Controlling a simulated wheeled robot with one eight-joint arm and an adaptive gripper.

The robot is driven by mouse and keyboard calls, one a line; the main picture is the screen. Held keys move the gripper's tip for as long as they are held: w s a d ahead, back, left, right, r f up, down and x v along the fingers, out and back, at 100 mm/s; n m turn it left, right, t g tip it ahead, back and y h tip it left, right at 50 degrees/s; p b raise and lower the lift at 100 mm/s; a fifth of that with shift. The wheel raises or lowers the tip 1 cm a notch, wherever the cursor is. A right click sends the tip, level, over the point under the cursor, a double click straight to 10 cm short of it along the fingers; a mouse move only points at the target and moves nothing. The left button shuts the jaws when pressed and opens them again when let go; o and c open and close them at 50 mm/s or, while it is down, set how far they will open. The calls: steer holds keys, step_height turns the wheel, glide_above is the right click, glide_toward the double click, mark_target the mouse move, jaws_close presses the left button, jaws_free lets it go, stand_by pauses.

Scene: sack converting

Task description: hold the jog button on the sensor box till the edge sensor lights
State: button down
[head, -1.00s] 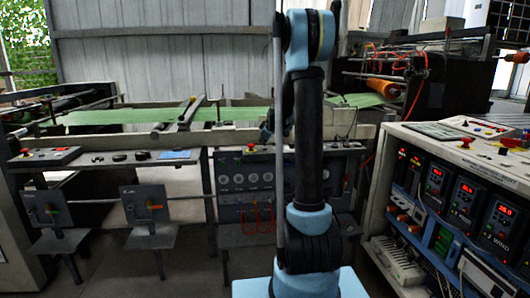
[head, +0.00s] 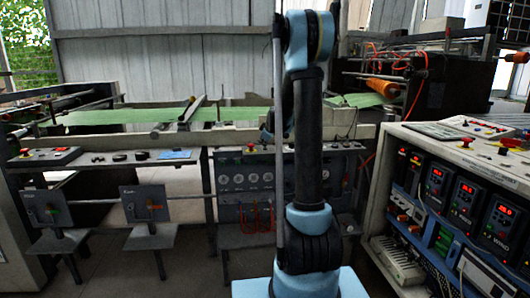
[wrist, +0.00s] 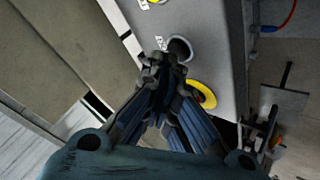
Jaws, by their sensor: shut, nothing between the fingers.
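In the wrist view, the grey sensor box (wrist: 205,22) fills the upper middle. A dark round button (wrist: 180,47) in a pale ring sits on its face, with a small white label beside it. A round yellow-rimmed part (wrist: 202,94) is on the same face, partly behind my fingers. My gripper (wrist: 163,64) is shut and empty, its fingertips right at the lower left of the dark button. I cannot tell whether they touch it. In the head view my arm hides most of the gripper's surroundings. I cannot make out a lit edge sensor in either view.
A green web (head: 130,116) runs across the machine behind a panel of gauges (head: 245,180). A cabinet with red-lit displays (head: 465,195) stands close on the right. Two grey lever boxes (head: 145,203) are at left. Floor shows at lower left.

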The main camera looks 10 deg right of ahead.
mark_target(264, 149)
steer(key=shift+f, duration=0.4)
stand_by(3.1)
steer(key=shift+r, duration=0.15)
stand_by(1.6)
steer(key=shift+r, duration=0.7)
steer(key=shift+r, duration=2.5)
